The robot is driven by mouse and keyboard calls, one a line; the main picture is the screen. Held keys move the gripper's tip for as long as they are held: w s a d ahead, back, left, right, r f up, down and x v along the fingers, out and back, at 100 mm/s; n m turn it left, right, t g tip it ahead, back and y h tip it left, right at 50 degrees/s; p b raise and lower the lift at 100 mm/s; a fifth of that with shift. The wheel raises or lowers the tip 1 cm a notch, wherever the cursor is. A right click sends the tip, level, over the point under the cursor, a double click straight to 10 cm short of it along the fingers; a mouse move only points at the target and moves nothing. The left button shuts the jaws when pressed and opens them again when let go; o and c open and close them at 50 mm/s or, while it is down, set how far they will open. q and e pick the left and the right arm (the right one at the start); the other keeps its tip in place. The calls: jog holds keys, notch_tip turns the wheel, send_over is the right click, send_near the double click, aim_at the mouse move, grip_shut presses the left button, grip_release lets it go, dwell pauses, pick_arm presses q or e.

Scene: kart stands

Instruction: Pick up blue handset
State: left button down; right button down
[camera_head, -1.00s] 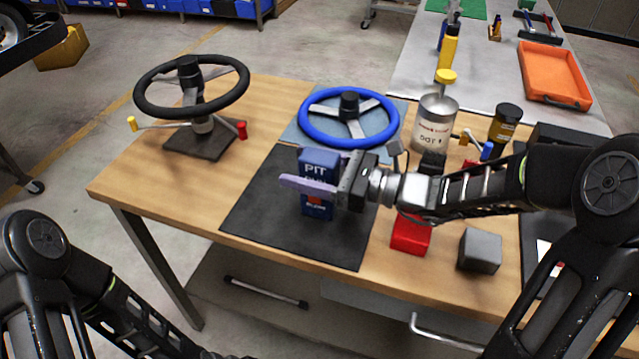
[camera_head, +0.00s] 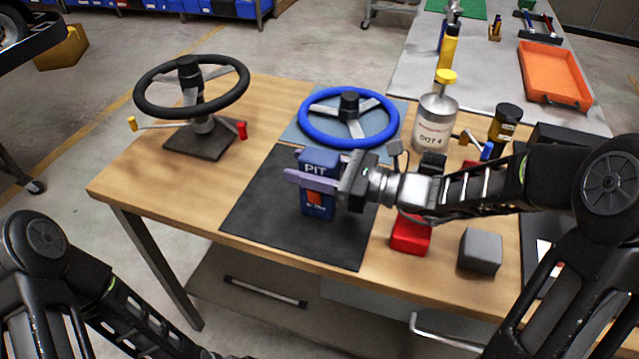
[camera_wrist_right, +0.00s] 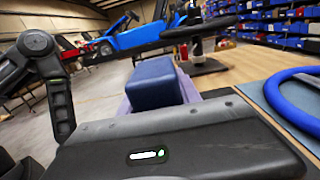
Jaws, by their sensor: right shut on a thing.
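The blue handset (camera_head: 319,161), a box-like body marked "PIT" with a red patch on its front, stands upright on the dark mat (camera_head: 268,222). My right gripper (camera_head: 311,183) reaches in from the right and is shut on the handset, its pale fingers across the sides of the body. In the right wrist view the handset's blue top (camera_wrist_right: 155,84) sits between the pale fingers (camera_wrist_right: 186,88). I cannot tell whether its base touches the mat. My left arm shows at the lower left, but its gripper is out of view.
A blue steering wheel (camera_head: 307,128) stands just behind the mat and a black steering wheel (camera_head: 145,106) at the left. A DOT 4 bottle (camera_head: 434,121), a red block (camera_head: 409,237) and a grey block (camera_head: 480,251) are to the right. The wooden table's (camera_head: 262,97) front left is clear.

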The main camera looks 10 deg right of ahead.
jog(key=shift+r, duration=0.15)
notch_tip(320, 180, up, 10)
jog(key=shift+f+p, duration=0.1)
jog(key=shift+p, duration=0.35)
